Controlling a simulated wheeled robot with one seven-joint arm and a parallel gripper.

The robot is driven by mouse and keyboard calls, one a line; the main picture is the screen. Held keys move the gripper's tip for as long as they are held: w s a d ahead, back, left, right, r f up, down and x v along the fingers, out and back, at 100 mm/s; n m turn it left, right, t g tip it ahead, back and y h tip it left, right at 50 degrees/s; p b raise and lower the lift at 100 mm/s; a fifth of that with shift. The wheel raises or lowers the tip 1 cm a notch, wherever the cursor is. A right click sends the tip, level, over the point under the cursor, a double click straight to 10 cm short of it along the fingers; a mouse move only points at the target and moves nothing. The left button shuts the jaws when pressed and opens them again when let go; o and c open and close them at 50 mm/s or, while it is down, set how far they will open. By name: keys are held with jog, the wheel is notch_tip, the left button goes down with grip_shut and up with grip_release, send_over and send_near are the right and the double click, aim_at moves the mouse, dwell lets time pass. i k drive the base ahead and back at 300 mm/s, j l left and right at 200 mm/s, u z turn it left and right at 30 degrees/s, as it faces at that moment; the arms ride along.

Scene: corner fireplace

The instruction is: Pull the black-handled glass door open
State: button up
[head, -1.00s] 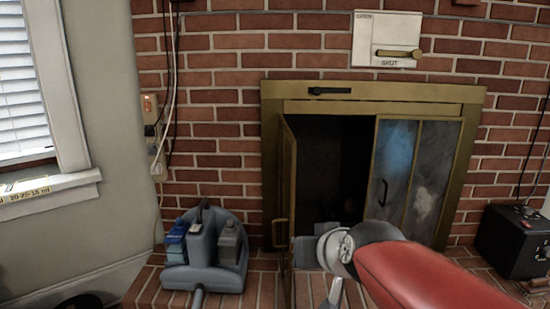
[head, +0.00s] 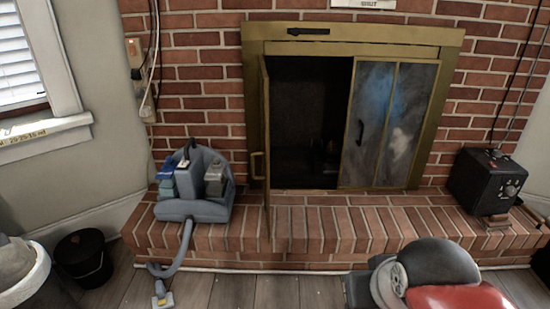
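The black-handled glass door (head: 374,125) is the right-hand panel of the brass fireplace frame. It has two smoky panes and sits across the right half of the opening, looking shut. Its black handle (head: 361,133) is upright near its left edge. The left door (head: 265,150) stands open, swung outward and seen nearly edge-on, with a brass handle (head: 257,166). The end of my arm, with my gripper (head: 358,290), is at the bottom edge, low and in front of the hearth, well apart from the handle. Its fingers cannot be made out.
A brick hearth (head: 330,225) juts out below the opening. A grey-blue vacuum-like machine (head: 195,190) stands on it at left, its hose reaching the floor. A black box (head: 488,182) sits at right. A black bucket (head: 84,258) stands on the floor at left.

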aim_at(374, 88)
jog(key=k+l, duration=0.15)
jog(key=k, duration=0.3)
jog(key=k+l, duration=0.15)
jog(key=k, duration=0.3)
jog(key=k+j, duration=0.1)
jog(key=j, duration=0.4)
jog(key=k+j, duration=0.1)
jog(key=j, duration=0.4)
jog(key=k+j, duration=0.1)
jog(key=j, duration=0.4)
jog(key=i+l, duration=0.1)
jog(key=l, duration=0.25)
jog(key=i+l, duration=0.15)
jog(key=l, duration=0.2)
jog(key=i+l, duration=0.1)
jog(key=l, duration=0.25)
jog(key=i+l, duration=0.15)
jog(key=l, duration=0.25)
jog(key=i+l, duration=0.15)
jog(key=i, duration=0.3)
jog(key=i+l, duration=0.1)
jog(key=i, duration=0.4)
jog(key=i+l, duration=0.1)
jog(key=i, duration=0.35)
jog(key=i+j, duration=0.2)
jog(key=i, duration=0.15)
jog(key=i+j, duration=0.25)
jog(key=i, duration=0.15)
jog(key=i+j, duration=0.2)
jog(key=i, duration=0.15)
